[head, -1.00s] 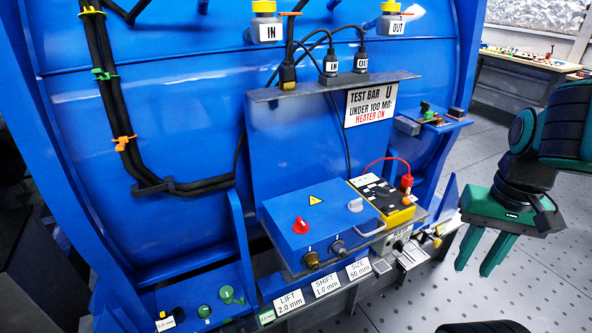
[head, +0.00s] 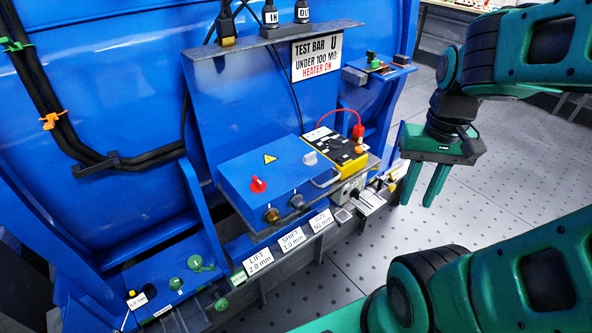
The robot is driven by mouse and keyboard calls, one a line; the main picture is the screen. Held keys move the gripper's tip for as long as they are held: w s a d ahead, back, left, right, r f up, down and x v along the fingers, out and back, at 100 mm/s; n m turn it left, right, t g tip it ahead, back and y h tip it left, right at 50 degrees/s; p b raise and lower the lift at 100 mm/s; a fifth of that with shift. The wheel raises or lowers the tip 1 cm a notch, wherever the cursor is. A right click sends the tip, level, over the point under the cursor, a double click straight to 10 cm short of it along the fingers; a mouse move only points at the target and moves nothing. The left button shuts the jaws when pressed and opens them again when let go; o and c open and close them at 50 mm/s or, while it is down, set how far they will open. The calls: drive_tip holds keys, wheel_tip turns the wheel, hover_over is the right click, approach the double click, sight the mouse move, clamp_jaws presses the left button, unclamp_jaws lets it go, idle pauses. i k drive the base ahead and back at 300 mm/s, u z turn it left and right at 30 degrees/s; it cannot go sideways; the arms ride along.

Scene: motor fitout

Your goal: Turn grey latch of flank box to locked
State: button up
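A yellow and black meter (head: 338,150) with a red plug and cable stands right behind the box. A sign (head: 316,55) hangs above. Labels line the ledge in front. Black cables run down at left. The floor (head: 480,220) at right is clear.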

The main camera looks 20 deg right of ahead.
sight(310, 159)
drive_tip(key=z, duration=2.55)
drive_tip(key=i, duration=0.8)
drive_tip(key=u, duration=2.5)
